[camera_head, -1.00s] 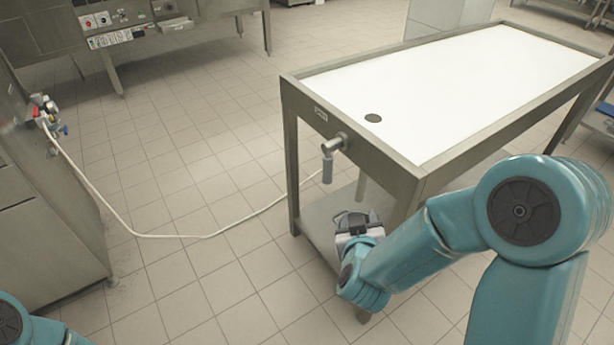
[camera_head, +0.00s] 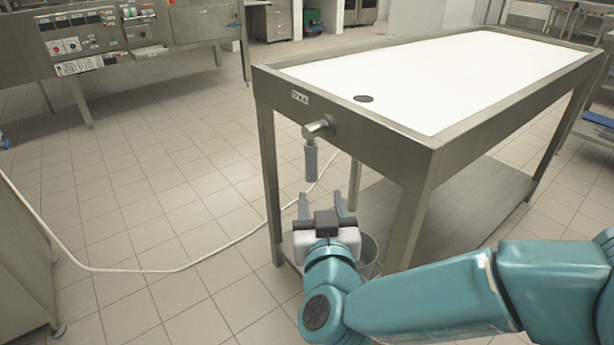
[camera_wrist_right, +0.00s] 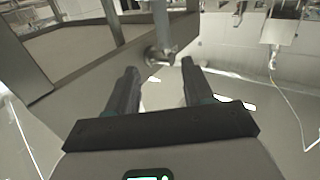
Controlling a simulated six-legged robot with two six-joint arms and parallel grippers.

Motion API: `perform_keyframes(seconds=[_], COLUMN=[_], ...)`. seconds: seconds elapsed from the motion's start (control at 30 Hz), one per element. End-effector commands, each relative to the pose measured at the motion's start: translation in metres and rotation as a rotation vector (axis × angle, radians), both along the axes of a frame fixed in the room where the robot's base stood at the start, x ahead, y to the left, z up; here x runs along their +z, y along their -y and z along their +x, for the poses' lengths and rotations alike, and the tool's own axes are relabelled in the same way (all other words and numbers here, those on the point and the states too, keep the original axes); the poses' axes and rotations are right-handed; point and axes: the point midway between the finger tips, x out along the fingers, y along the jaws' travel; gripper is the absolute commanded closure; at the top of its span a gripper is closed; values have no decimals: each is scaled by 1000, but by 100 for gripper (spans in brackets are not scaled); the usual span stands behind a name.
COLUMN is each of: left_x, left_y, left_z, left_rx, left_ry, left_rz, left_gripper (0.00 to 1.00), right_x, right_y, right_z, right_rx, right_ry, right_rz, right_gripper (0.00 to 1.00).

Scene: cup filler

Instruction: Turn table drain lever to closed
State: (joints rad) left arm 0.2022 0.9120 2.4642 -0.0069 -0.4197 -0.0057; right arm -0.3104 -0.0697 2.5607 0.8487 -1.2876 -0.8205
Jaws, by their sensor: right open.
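The drain lever (camera_head: 311,163) hangs straight down from a metal pivot (camera_head: 320,128) on the near end face of the steel table (camera_head: 352,140). My right gripper (camera_head: 322,203) is open and empty, a little below the lever's lower end, with its two fingers pointing up toward it and apart from it. In the right wrist view, the lever (camera_wrist_right: 161,28) shows beyond the open fingers (camera_wrist_right: 153,85), above the gap between them. My left gripper is not in view.
A bucket (camera_head: 367,250) stands under the table behind my right gripper. A pale hose (camera_head: 180,268) lies on the tiled floor at left. A control panel (camera_head: 90,40) stands at the back left.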

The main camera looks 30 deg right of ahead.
Motion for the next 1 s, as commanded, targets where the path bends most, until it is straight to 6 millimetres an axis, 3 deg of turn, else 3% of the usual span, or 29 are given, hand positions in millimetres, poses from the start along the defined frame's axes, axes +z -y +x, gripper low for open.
perform_keyframes(seconds=[0.07,0.2,0.4,0.73,0.8,1.0], left_x=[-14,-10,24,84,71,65], left_y=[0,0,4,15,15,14], left_z=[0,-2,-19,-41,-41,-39], left_rx=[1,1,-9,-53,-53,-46], left_ry=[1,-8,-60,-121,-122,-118], left_rz=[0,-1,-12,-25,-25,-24], left_gripper=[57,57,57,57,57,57], right_x=[-10,-9,-3,-3,-13,-13], right_y=[-3,-2,12,23,32,55], right_z=[-1,4,28,49,64,105], right_rx=[7,13,13,20,16,18], right_ry=[12,13,6,6,19,18], right_rz=[3,1,-5,0,3,2], right_gripper=[48,48,48,48,48,48])
